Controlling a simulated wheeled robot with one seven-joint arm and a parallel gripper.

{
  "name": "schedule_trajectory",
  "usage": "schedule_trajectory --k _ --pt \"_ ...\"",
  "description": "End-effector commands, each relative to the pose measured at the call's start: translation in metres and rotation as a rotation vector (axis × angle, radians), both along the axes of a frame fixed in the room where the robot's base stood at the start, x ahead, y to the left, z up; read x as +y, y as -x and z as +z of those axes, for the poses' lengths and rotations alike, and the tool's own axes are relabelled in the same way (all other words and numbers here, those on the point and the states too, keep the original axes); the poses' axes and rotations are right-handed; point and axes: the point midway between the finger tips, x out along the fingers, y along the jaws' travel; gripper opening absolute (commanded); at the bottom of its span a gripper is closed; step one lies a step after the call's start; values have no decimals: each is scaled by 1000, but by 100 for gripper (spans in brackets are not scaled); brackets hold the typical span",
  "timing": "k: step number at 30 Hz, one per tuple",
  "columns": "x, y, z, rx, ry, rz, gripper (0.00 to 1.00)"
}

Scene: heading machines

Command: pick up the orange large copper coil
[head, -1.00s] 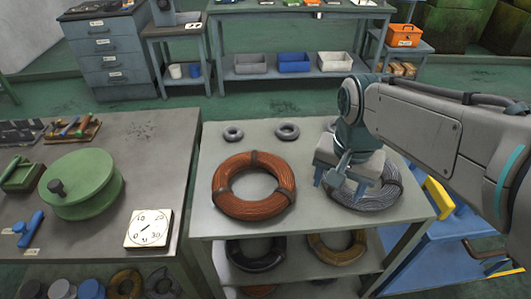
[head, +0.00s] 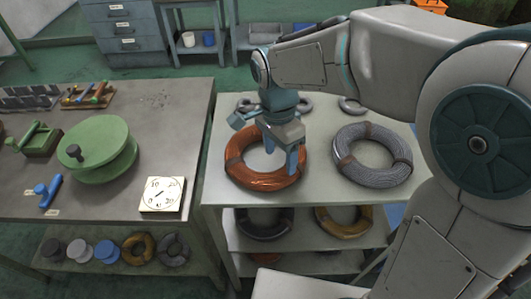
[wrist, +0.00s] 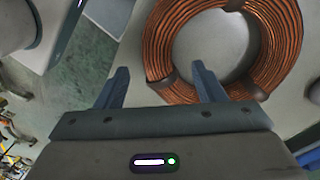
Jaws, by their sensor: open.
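The large orange copper coil (head: 236,171) lies flat on the top of the grey shelf table, in the head view. Dark bands wrap its ring. My gripper (head: 283,158) is above the coil's right side and hides part of it. In the wrist view the coil (wrist: 291,40) fills the upper right, beyond the fingers. The right finger points at the coil's near edge and the left finger lies outside the ring.
A large silver coil (head: 379,175) lies right of the copper one. Small grey coils (head: 350,105) lie behind. The lower shelf holds a dark coil (head: 264,232) and a yellow coil (head: 345,228). A workbench (head: 125,215) with a green reel (head: 97,150) and a white dial (head: 161,194) stands left.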

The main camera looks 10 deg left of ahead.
Motion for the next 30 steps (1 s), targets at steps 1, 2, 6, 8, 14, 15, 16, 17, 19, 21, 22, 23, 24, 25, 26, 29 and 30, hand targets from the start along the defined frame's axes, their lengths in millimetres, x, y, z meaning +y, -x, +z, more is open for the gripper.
schedule_trajectory --k 1,2,6,8,14,15,16,17,19,21,22,23,24,25,26,29,30 --pt "-1 1 -5 1 1 0 63" --pt "-1 1 -7 1 1 1 63" --pt "-2 2 -15 1 1 1 63" --pt "-4 2 -22 3 1 1 63" --pt "-9 4 -52 3 1 1 63" --pt "-9 4 -56 1 1 1 63" --pt "-9 4 -59 1 1 1 63" --pt "-9 4 -60 1 1 1 63" --pt "-9 5 -63 0 0 1 63" --pt "-9 4 -63 -1 -1 1 63" --pt "-9 4 -63 -1 -1 1 63" --pt "-9 4 -63 -1 -1 1 63" --pt "-9 4 -63 -1 -1 1 63" --pt "-9 4 -63 -1 -1 1 60" --pt "-9 4 -63 -1 -1 1 52" --pt "-9 4 -63 -1 -1 1 24" --pt "-9 4 -63 -1 -1 1 13"
